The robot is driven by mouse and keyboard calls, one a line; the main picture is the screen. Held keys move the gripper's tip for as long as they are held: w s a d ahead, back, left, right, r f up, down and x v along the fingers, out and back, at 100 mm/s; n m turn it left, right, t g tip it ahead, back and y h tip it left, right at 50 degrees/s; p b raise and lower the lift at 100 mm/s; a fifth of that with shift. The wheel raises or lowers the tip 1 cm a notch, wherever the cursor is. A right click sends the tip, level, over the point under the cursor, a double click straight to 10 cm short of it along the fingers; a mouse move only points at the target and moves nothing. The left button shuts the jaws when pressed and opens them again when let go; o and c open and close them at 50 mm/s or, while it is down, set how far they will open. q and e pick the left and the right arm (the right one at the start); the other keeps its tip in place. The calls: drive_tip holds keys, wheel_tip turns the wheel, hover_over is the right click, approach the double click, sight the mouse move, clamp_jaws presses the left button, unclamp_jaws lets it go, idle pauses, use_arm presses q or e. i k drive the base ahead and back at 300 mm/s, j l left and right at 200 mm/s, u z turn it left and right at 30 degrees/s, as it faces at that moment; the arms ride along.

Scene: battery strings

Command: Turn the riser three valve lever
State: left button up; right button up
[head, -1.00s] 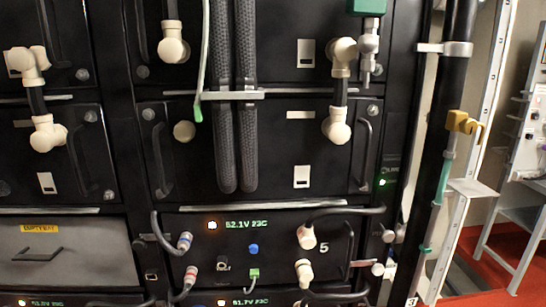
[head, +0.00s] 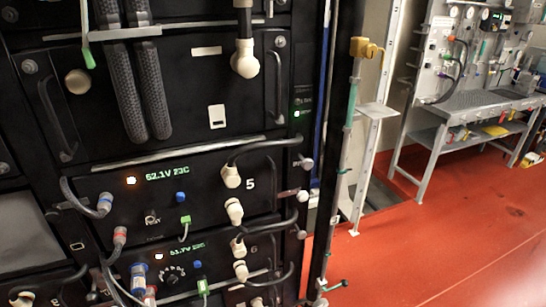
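No part on view can be read as the riser three valve lever. A slim vertical pipe (head: 350,120) with green bands stands just right of the black battery rack. Neither of my grippers is in view.
The black rack (head: 180,120) with cables, cream plugs and lit displays fills the left. A pale upright frame with a small shelf (head: 377,110) stands beside the pipe. A grey workbench (head: 480,100) is at the back right. The red floor (head: 450,230) is clear.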

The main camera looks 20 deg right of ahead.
sight(344, 282)
drive_tip(key=z, duration=1.15)
drive_tip(key=i+l+u, duration=0.15)
drive_tip(key=u, duration=1.75)
drive_tip(key=l+u, duration=0.25)
drive_tip(key=l, duration=0.2)
drive_tip(key=k+l+u, duration=0.1)
drive_tip(key=l+u, duration=0.15)
drive_tip(key=l, duration=0.2)
drive_tip(key=k+l+u, duration=0.1)
drive_tip(key=l+u, duration=0.15)
drive_tip(key=l, duration=0.2)
drive_tip(key=k+l+u, duration=0.15)
drive_tip(key=l+u, duration=0.15)
drive_tip(key=k+l+u, duration=0.25)
drive_tip(key=l, duration=0.25)
drive_tip(key=k+l+u, duration=0.35)
drive_tip(key=l+u, duration=0.15)
drive_tip(key=l, duration=0.15)
